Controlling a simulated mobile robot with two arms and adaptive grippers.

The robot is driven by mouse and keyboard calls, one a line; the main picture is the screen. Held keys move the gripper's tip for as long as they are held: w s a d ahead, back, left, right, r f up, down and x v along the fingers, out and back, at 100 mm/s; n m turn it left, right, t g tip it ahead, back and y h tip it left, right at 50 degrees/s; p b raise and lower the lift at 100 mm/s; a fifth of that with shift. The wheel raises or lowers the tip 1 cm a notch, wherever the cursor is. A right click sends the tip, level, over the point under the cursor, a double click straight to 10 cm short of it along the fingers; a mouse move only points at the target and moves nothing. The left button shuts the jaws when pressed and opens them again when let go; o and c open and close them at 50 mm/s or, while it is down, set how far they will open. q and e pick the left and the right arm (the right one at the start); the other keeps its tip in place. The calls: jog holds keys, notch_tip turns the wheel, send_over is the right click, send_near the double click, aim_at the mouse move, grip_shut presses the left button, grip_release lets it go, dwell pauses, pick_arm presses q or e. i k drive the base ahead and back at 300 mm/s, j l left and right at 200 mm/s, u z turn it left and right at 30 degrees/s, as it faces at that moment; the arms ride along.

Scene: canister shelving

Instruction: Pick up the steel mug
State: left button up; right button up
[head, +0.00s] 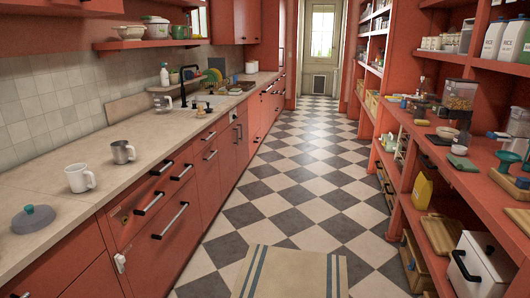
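The steel mug (122,152) stands upright on the light countertop (150,128) along the left wall. It is grey and metallic, with its handle towards the right. A white mug (78,178) stands on the same counter, nearer to me and to the left of the steel mug, with a gap between them. Neither of my grippers shows in the head view.
A grey lidded pot or lid (33,218) sits on the counter at the near left. A black tap (184,88) and sink lie farther back. Crowded red shelves (460,178) line the right side. The checkered floor (300,170) is clear, with a striped rug (290,272) in front.

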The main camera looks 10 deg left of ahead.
aim_at(120, 149)
jog(key=i+j+u, duration=0.1)
jog(key=i+u, duration=0.15)
jog(key=i, duration=0.5)
jog(key=i+u, duration=0.2)
jog(key=i, duration=0.5)
jog(key=i+l+u, duration=0.25)
jog(key=i, duration=0.5)
jog(key=i+u, duration=0.4)
jog(key=i+l+u, duration=0.15)
jog(key=i+u, duration=0.25)
jog(key=i+l+u, duration=0.2)
jog(key=u, duration=0.15)
